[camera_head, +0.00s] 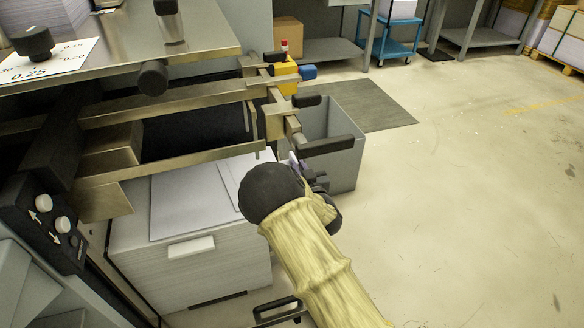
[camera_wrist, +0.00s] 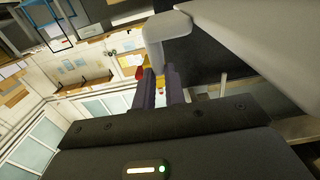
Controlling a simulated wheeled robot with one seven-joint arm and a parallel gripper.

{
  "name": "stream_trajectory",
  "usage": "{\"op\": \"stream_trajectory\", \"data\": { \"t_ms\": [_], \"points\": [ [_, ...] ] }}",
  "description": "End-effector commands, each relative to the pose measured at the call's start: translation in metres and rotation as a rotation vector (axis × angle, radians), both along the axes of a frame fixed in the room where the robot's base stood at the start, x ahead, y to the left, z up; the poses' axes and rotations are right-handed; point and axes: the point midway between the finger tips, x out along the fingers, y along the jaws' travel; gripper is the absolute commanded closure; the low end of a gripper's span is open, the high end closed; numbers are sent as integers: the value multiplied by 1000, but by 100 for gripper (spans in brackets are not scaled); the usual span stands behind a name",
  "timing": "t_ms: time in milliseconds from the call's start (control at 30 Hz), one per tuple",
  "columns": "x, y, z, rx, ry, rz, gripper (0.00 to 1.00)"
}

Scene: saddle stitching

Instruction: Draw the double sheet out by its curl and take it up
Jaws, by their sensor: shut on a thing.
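My gripper (camera_wrist: 158,82) is in the wrist view, its two dark purple fingers close together at a pale grey, curled piece. This looks like the curl of the double sheet (camera_wrist: 166,28), with the curl's end between the fingertips. A broad pale surface runs from it to the upper right; I cannot tell whether it is the same sheet. In the head view my gripper (camera_head: 298,166) is mostly hidden behind my arm's black joint and yellow sleeve, beside the machine's bars. The sheet's hold is hidden there.
Metal bars (camera_head: 180,100) and black-tipped handles (camera_head: 328,146) of the machine lie close to my gripper. A grey bin (camera_head: 343,172) stands just beyond it. White sheets (camera_head: 185,200) lie on the cabinet (camera_head: 195,270) below. The floor at right is clear.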

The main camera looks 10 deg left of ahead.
Motion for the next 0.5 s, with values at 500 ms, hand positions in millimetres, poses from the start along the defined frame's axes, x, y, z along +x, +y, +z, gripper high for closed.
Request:
{"op": "stream_trajectory", "data": {
  "t_ms": [500],
  "points": [
    [6,-18,0,0,0,6,100]
  ]
}}
